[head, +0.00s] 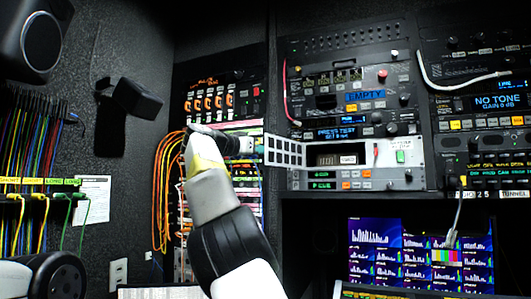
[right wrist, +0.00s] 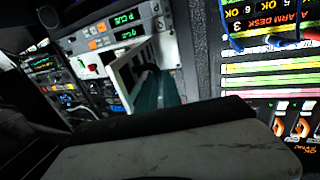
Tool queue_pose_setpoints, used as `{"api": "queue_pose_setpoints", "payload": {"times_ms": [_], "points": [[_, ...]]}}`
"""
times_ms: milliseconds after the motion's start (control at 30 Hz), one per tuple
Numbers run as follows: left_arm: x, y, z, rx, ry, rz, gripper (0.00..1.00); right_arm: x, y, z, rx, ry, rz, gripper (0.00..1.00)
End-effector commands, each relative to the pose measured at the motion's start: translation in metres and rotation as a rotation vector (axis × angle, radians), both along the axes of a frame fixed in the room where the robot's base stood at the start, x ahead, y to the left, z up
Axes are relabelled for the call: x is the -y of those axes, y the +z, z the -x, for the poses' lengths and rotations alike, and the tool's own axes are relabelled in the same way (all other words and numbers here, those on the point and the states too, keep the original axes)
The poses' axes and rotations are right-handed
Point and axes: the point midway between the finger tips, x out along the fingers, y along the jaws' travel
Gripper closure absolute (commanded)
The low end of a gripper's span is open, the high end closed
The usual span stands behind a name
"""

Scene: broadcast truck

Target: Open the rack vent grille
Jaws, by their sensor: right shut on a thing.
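The rack vent grille (head: 285,151) is a small white panel with dark square slots, at the left end of a pale rack unit (head: 412,153). In the right wrist view the grille (right wrist: 122,72) appears to stand out at an angle from the unit's face, with a dark gap beside it. My right gripper (head: 254,146) is at the grille's left edge, shut on it. Its greenish fingers (right wrist: 155,91) reach the grille in the wrist view; the exact contact is partly hidden. My left gripper is not in view.
Orange cables (head: 168,190) hang left of my right wrist, close to it. A patch panel with orange switches (head: 210,103) sits above. Other rack units with knobs surround the grille. A monitor (head: 420,255) is below right. Open space lies in front of the rack.

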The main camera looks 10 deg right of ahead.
Motion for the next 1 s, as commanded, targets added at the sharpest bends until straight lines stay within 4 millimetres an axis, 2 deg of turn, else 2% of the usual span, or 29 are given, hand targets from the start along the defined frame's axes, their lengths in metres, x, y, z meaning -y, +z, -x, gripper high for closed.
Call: {"api": "queue_pose_setpoints", "payload": {"times_ms": [500, 533, 600, 633, 1000], "points": [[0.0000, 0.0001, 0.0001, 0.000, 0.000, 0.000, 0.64, -0.0035, -0.0043, 0.0001, -0.010, -0.011, -0.004, 1.00], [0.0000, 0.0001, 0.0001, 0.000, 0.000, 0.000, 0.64, -0.0035, -0.0043, 0.0001, -0.010, -0.011, -0.004, 0.87], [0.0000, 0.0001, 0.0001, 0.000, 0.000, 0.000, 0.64, -0.0035, -0.0040, 0.0002, -0.009, -0.011, -0.003, 0.73], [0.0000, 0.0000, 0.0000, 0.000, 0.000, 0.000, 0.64, -0.0036, -0.0038, 0.0003, -0.008, -0.011, -0.003, 0.70], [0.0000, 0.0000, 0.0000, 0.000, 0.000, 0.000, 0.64, -0.0090, -0.0016, 0.0040, -0.004, -0.006, -0.002, 0.70]]}}
